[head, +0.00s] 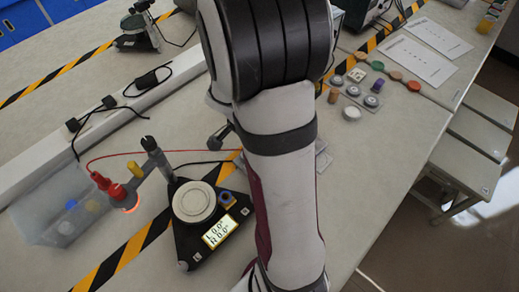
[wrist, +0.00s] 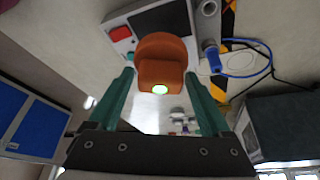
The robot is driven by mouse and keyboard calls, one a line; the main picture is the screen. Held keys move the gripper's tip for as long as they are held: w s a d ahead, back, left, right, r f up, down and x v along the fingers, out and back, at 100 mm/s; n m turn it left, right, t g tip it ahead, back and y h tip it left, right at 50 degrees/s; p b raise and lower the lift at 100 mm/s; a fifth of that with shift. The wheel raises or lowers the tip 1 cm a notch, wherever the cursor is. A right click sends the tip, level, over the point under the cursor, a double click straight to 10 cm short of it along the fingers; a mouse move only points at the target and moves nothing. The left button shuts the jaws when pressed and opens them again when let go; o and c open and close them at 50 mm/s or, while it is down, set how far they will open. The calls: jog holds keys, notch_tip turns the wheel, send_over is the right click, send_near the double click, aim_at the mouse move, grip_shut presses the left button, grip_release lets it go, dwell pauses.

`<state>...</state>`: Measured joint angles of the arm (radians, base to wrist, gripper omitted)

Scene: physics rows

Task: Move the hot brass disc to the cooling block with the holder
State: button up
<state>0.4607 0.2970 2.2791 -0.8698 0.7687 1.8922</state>
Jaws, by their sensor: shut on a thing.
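My gripper (wrist: 160,85) shows in the wrist view with two green fingers, shut on an orange-brown piece (wrist: 160,50). The piece has a rounded body, a blocky end and a bright pale spot facing the camera. I cannot tell for sure whether it is the holder. I cannot make out the cooling block with certainty.
A black three-cornered device (head: 188,242) with a pale round plate and a lit display stands left of my arm. A translucent box (head: 62,208) and a red cable (head: 130,155) lie farther left. Small coloured discs and pots (head: 372,84) lie right of the arm.

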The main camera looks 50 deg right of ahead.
jog(key=shift+s+d, duration=0.15)
jog(key=shift+d, duration=0.55)
jog(key=shift+s+d, duration=0.15)
jog(key=shift+d, duration=0.55)
jog(key=shift+s+d, duration=0.2)
jog(key=shift+d, duration=0.8)
jog(key=shift+s+d, duration=0.2)
jog(key=shift+d, duration=0.75)
jog(key=shift+s+d, duration=0.2)
jog(key=shift+d, duration=0.8)
jog(key=s+d, duration=0.1)
jog(key=d, duration=0.5)
jog(key=shift+s, duration=0.15)
jog(key=shift+s+d, duration=0.1)
jog(key=shift+d, duration=0.3)
